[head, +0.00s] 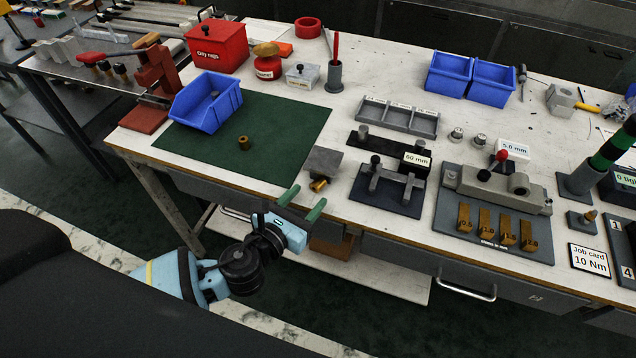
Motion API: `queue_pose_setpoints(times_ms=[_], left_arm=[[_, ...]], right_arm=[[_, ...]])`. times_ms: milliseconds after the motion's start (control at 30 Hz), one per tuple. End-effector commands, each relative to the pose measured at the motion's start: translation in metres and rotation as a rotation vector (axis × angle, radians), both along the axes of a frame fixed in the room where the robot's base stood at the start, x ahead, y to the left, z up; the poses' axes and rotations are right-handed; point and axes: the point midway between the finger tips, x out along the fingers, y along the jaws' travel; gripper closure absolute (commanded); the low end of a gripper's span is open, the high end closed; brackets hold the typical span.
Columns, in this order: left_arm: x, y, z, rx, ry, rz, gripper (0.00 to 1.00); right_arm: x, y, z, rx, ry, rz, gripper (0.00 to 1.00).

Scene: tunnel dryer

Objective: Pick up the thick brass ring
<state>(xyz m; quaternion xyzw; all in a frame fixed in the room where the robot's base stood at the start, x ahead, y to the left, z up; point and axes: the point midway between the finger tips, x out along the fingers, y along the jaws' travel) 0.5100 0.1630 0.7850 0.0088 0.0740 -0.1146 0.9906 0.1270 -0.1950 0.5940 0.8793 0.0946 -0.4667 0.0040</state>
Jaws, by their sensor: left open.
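A small brass ring (244,143) stands upright on the green mat (290,120), with a dark hole in its top. A second small brass piece (319,185) lies on its side on the white bench top, at the front of a grey block (323,162). I cannot tell from this view which one is the thick ring. My left gripper (305,199) is open and empty, with green fingertips at the front edge of the bench. It is close in front of the lying brass piece and apart from the ring on the mat. My right gripper is not in view.
A blue bin (207,102) stands on the mat's left part. Right of the grey block is a dark fixture (388,187) marked 60 mm, then a grey base with brass gauges (485,222). The front half of the mat is mostly clear.

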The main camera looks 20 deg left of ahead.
Motion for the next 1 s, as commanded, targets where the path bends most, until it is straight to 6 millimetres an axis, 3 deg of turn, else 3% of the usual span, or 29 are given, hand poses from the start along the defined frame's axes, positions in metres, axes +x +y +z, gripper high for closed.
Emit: queue_pose_setpoints(times_ms=[200,533,900,1000], left_arm=[[0.03,-0.003,-0.004,0.0,-0.001,0.0,0.5],[0.036,-0.005,-0.006,-0.001,0.001,0.0,0.5],[0.036,-0.005,-0.006,0.0,0.001,0.0,0.97],[0.036,-0.005,-0.005,0.0,0.0,0.0,1.0]], right_arm=[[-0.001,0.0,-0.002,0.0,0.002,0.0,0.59],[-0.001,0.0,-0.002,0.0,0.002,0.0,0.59],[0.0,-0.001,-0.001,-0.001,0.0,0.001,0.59],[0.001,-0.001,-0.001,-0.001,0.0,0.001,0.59]])
